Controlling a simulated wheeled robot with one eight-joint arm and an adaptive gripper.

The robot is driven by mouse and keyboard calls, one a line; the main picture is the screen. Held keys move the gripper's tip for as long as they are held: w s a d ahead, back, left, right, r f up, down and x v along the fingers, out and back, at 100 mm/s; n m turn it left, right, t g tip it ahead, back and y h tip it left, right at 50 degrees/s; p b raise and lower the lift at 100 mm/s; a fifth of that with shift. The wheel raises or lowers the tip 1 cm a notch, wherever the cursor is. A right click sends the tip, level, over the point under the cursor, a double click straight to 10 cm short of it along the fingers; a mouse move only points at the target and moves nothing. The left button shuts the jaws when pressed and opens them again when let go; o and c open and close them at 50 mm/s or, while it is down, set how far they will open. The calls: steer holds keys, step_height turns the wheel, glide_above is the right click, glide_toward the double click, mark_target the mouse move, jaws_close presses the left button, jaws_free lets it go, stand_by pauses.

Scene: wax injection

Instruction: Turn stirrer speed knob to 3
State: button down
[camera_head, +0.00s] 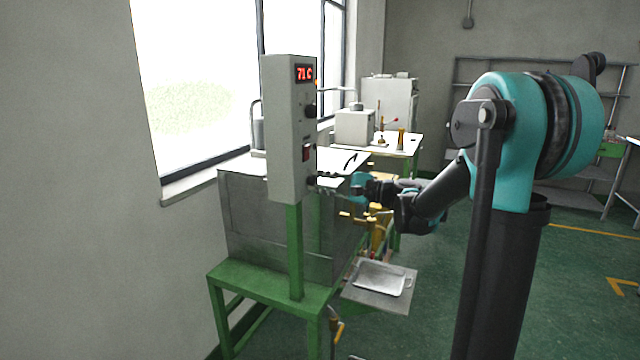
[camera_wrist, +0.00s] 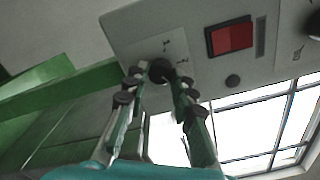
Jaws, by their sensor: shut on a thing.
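A grey upright control box (camera_head: 288,130) stands on a green post and has a red display reading 71 C. My gripper (camera_head: 322,181) is at the bottom of its front face. In the wrist view the round black stirrer speed knob (camera_wrist: 159,68) sits between my gripper's two fingertips (camera_wrist: 158,76), which are shut on it. The knob's pointer cannot be made out. In the head view the fingers mostly hide this knob.
A red switch (camera_wrist: 230,37) and another black knob (camera_head: 310,110) are higher on the box. A grey metal tank (camera_head: 250,215) on a green stand (camera_head: 262,288) is behind it. A metal tray (camera_head: 380,279) sits low at the front. Green floor is open on the right.

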steer(key=shift+f, duration=0.1)
steer(key=c, duration=1.3)
jaws_free()
steer(key=shift+o, duration=0.2)
steer(key=v, duration=1.2)
steer(key=s+f+n+g+h, duration=0.1)
steer(key=s+f+n+h, duration=0.1)
steer(key=s+f+h, duration=0.5)
steer(key=s+f+n+g+h, duration=0.15)
steer(key=s+f, duration=0.35)
steer(key=f, duration=0.6)
steer(key=s+d+f+n+h, duration=0.6)
steer(key=s+d+f+h, duration=0.2)
steer(key=s+d+f, duration=0.3)
steer(key=d, duration=0.3)
steer(key=shift+s+n, duration=0.2)
steer(key=shift+n, duration=0.15)
